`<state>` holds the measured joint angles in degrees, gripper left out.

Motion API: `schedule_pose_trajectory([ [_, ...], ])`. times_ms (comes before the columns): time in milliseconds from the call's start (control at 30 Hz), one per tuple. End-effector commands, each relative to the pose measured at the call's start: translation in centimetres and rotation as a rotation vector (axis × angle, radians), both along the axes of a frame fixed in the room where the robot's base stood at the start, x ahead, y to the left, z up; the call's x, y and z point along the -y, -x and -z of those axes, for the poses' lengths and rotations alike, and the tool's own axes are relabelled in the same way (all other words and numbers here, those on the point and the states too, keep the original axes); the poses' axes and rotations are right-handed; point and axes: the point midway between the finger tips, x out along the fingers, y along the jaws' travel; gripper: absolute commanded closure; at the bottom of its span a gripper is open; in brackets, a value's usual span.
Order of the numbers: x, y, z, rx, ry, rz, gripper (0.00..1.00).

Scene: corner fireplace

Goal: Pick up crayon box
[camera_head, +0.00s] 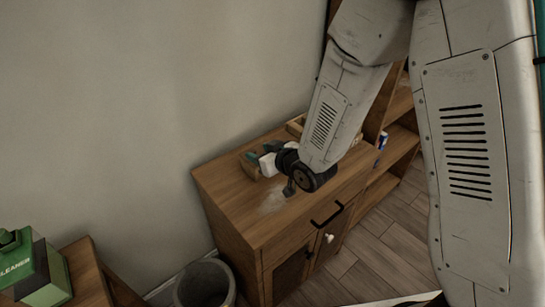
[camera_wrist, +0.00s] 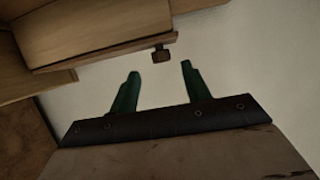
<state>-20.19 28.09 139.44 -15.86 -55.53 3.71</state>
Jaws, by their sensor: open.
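I cannot make out a crayon box for certain in either view. In the head view, my gripper (camera_head: 248,158) is low over the back left part of the wooden cabinet top (camera_head: 228,188), partly hidden by my wrist. In the wrist view, its two green fingers (camera_wrist: 160,70) stand apart with nothing between them. A small blue and white item (camera_head: 383,140) sits by the shelves right of the cabinet, too small to identify.
A wooden box-like thing (camera_wrist: 90,30) fills the wrist view's upper left, with a small dark block (camera_wrist: 161,54) beyond the fingertips. The wall (camera_head: 170,80) is close behind the cabinet. A grey bin (camera_head: 205,285) and a green cleaner container (camera_head: 35,270) are at lower left.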

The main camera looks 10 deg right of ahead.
Motion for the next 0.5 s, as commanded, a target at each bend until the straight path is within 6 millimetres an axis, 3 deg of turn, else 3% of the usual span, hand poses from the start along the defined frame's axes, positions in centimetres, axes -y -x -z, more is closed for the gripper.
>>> schedule_pose_trajectory([
  [300, -2.5, -3.0, 2.1, 0.000, 0.001, -0.004, 0.53],
  [500, -2.9, -3.4, 2.3, 0.000, 0.001, -0.004, 0.53],
])
